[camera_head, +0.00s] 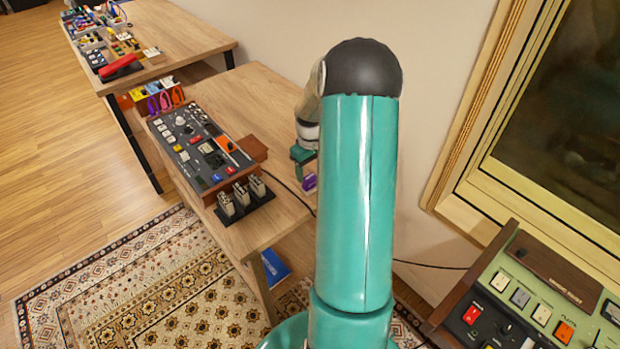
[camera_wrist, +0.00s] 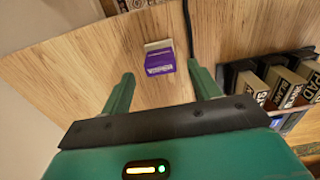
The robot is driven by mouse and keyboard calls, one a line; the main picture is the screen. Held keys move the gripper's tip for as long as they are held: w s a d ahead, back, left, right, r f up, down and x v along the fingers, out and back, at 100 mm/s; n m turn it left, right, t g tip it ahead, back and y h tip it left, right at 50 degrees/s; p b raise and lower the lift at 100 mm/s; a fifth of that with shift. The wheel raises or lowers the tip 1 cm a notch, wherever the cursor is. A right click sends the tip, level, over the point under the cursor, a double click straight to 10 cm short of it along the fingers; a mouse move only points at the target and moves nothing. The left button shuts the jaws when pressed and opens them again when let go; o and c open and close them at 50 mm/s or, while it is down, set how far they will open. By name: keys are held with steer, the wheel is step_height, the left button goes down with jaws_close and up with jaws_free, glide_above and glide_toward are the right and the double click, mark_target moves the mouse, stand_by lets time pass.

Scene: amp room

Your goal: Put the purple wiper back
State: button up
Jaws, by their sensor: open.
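The purple wiper (camera_wrist: 160,60) is a small purple block with a pale end and lettering on its side. It lies on the wooden tabletop (camera_wrist: 75,65). In the head view the purple wiper (camera_head: 309,182) shows beside my gripper (camera_head: 303,160), partly hidden by my arm. In the wrist view my gripper (camera_wrist: 163,85) is open and empty, and the wiper appears between and just beyond the fingertips. A dark rack (camera_head: 262,203) at the table's near edge holds pale blocks (camera_head: 241,194); these labelled blocks (camera_wrist: 287,88) also show at right in the wrist view.
A control console (camera_head: 195,150) with buttons stands left of my gripper. A dark cable (camera_wrist: 187,20) runs close to the wiper. Coloured clips (camera_head: 165,101) stand behind the console. A green panel (camera_head: 520,300) is at lower right. The wall bounds the table on the right.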

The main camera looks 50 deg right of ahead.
mark_target(310, 177)
step_height(310, 177, up, 7)
steer(key=a+r+t+h, duration=0.2)
steer(key=a+r, duration=1.3)
steer(key=a, duration=0.4)
steer(key=s+a+r+t+y, duration=0.1)
steer(key=s+a+r, duration=0.1)
steer(key=s+a, duration=0.5)
steer(key=s+a+r+n+t+y, duration=0.1)
steer(key=s+a+r+t, duration=0.1)
steer(key=s+a, duration=0.5)
steer(key=a, duration=0.3)
steer(key=shift+s+a+r+t, duration=0.3)
steer(key=shift+s+a+r, duration=0.05)
steer(key=shift+r, duration=0.05)
